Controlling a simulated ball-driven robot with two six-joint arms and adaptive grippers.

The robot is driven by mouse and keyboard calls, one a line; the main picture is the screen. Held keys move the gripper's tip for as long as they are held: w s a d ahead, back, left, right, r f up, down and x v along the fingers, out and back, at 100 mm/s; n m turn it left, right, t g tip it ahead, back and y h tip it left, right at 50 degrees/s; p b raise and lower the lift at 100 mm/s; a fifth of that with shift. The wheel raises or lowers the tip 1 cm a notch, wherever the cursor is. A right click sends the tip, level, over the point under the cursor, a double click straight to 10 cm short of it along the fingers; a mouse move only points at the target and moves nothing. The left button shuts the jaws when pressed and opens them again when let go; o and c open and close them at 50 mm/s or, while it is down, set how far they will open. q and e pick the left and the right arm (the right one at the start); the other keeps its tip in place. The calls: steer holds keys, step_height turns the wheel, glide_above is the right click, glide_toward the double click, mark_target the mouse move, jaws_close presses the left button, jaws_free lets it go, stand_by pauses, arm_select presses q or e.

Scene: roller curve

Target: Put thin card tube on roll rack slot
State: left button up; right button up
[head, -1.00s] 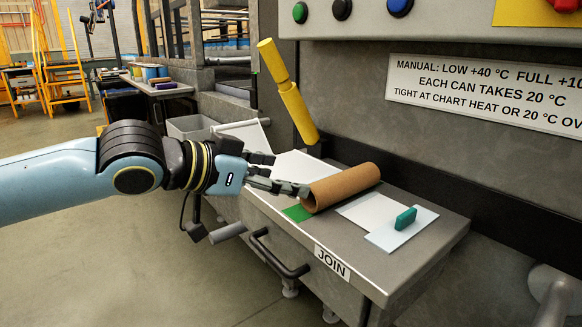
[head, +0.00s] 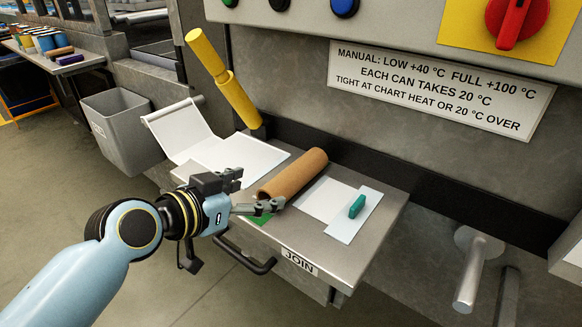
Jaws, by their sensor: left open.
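A brown card tube (head: 293,174) lies on the grey metal table marked JOIN (head: 345,266). Its near end is by a green patch (head: 259,218) at the table's front edge. My left gripper (head: 258,191) is open at this near end, with one finger at the tube's front end and the other to its left. I cannot tell whether it touches the tube. I cannot pick out the roll rack slot for certain. My right gripper is not in view.
White sheets (head: 222,155) and a pale strip with a teal block (head: 357,206) flank the tube. A yellow cylinder (head: 239,99) slants above the table's back. A grey bin (head: 125,130) stands left. A metal peg (head: 475,275) juts out at right.

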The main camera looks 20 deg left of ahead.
mark_target(274, 183)
arm_select(q)
steer(key=x, duration=0.3)
steer(key=shift+w+f, duration=0.2)
steer(key=shift+w, duration=0.05)
steer(key=x, duration=0.5)
steer(key=shift+w, duration=0.1)
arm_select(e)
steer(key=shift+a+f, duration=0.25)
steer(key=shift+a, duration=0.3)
arm_select(q)
steer(key=shift+c, duration=0.3)
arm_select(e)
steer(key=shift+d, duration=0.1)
arm_select(q)
steer(key=c, duration=1.3)
steer(key=shift+c, duration=0.2)
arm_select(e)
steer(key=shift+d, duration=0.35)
arm_select(q)
steer(key=shift+r, duration=0.15)
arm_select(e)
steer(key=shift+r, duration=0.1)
